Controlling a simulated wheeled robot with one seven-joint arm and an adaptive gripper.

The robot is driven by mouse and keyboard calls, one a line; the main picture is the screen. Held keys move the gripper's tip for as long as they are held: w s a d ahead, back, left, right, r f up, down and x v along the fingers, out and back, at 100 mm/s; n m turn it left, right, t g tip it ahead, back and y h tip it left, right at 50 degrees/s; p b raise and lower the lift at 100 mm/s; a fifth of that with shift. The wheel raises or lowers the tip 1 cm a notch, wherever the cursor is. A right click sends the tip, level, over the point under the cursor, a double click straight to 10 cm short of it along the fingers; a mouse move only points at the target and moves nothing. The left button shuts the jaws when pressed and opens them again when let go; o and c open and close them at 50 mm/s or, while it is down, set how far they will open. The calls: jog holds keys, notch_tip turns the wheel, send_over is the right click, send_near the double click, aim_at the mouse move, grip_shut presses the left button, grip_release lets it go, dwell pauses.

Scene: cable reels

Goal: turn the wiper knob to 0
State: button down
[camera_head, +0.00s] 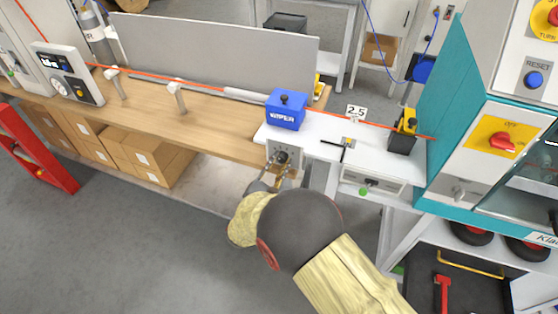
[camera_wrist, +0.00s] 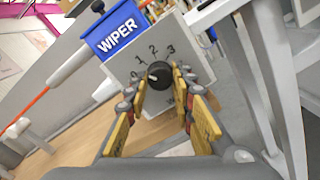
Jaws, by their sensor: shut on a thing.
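The wiper knob (camera_wrist: 160,74) is a round black knob on a light grey panel (camera_wrist: 184,47) with the digits 1, 2 and 3 printed around it. A pale mark shows at the knob's left side, but I cannot read the setting surely. In the head view the panel (camera_head: 271,148) hangs at the bench front, below the blue wiper box (camera_head: 285,115). The blue box, lettered WIPER (camera_wrist: 112,36), also shows in the wrist view. My gripper (camera_wrist: 160,82) has its yellow-padded fingers on both sides of the knob, shut on it. The gripper partly hides the panel's lower part.
An orange cable (camera_head: 180,82) runs along the wooden bench (camera_head: 145,103) and past the blue box. A 2.5 sign (camera_head: 356,112) and a black-and-yellow block (camera_head: 403,132) stand on the white table. The teal machine (camera_head: 455,90) is at right. Cardboard boxes (camera_head: 160,155) sit under the bench.

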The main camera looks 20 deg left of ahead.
jog(key=n+p, duration=0.3)
jog(key=n, duration=0.2)
jog(key=shift+n+p, duration=0.3)
dwell(0.4)
jog(key=c, duration=1.5)
grip_release()
jog(key=s+a, duration=0.1)
jog(key=s, duration=1.1)
jog(key=shift+f, duration=0.2)
jog(key=shift+a, duration=0.15)
